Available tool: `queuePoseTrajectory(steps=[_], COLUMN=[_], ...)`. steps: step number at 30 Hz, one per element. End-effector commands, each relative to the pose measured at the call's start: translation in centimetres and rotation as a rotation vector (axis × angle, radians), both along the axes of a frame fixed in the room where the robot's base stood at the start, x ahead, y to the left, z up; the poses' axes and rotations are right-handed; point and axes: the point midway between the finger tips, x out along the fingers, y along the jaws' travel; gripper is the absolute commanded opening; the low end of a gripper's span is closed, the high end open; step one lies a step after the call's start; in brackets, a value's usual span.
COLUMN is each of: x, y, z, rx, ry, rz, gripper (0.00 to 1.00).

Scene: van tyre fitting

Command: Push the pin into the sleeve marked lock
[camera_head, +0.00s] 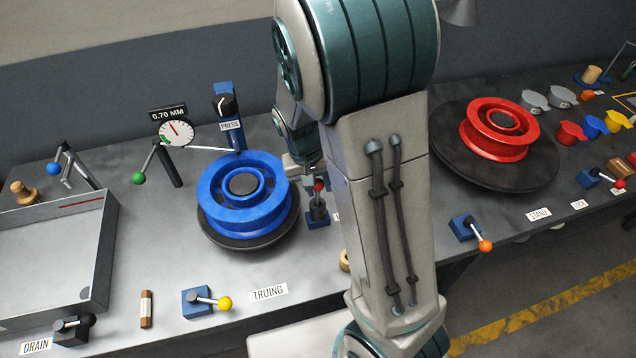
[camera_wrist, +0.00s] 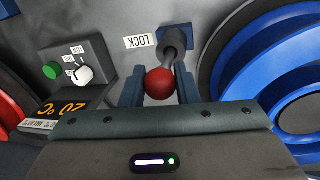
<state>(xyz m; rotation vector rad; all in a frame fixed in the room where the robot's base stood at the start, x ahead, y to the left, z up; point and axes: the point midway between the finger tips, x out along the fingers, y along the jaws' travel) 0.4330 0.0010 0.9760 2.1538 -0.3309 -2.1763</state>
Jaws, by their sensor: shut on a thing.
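The red ball knob of the pin (camera_wrist: 159,83) sits between the two fingers of my gripper (camera_wrist: 160,90) in the wrist view. My gripper is shut on it. Beyond the ball, a dark grey shaft and sleeve (camera_wrist: 174,48) stand on a blue base, beside a white label reading LOCK (camera_wrist: 139,41). In the head view the red knob (camera_head: 319,185) shows just above the dark sleeve on its blue base (camera_head: 318,221), right of the blue wheel. My gripper (camera_head: 312,172) is partly hidden by my arm there. How deep the pin sits cannot be told.
The blue wheel (camera_head: 240,190) on its dark turntable stands close left of the sleeve; in the wrist view this wheel (camera_wrist: 255,80) is at right. A box with a green button (camera_wrist: 53,71) and white knob is at left. The press post (camera_head: 228,115) and dial gauge (camera_head: 176,134) stand behind the wheel.

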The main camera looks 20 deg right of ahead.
Motion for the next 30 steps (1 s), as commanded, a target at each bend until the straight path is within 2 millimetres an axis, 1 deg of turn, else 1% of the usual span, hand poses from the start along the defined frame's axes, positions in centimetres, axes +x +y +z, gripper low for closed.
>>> queuePoseTrajectory(steps=[30], x=[0.0], y=[0.0], z=[-2.1], rx=[0.0], ry=[0.0], rz=[0.0], gripper=[0.04])
